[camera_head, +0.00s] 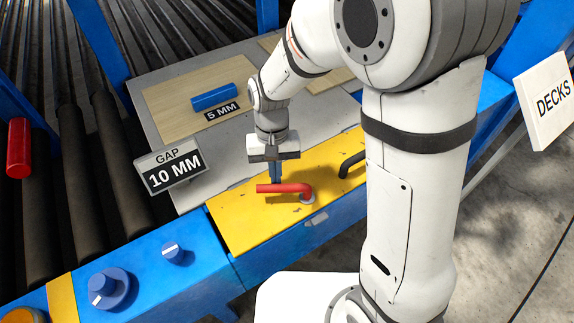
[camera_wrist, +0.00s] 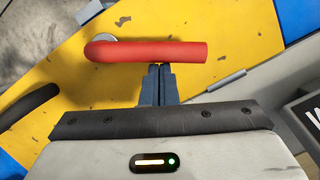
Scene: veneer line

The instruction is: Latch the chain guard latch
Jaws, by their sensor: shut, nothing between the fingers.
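The chain guard latch is a red L-shaped handle (camera_head: 284,189) on a grey round pivot (camera_head: 307,198), mounted on the yellow guard cover (camera_head: 240,225). Its bar points left from the pivot in the head view. In the wrist view the red handle (camera_wrist: 150,51) lies across the top middle, its pivot end at the left. My gripper (camera_head: 275,178) points down just behind the handle's bar, fingers together with nothing between them. In the wrist view the fingertips (camera_wrist: 160,68) are right at the bar's edge; I cannot tell whether they touch it.
A black handle (camera_head: 352,162) stands on the yellow cover to the right. Behind are a grey deck with veneer sheets, a blue block (camera_head: 213,97) and a "GAP 10 MM" sign (camera_head: 170,168). Blue knobs (camera_head: 110,289) and dark rollers (camera_head: 77,150) are at left.

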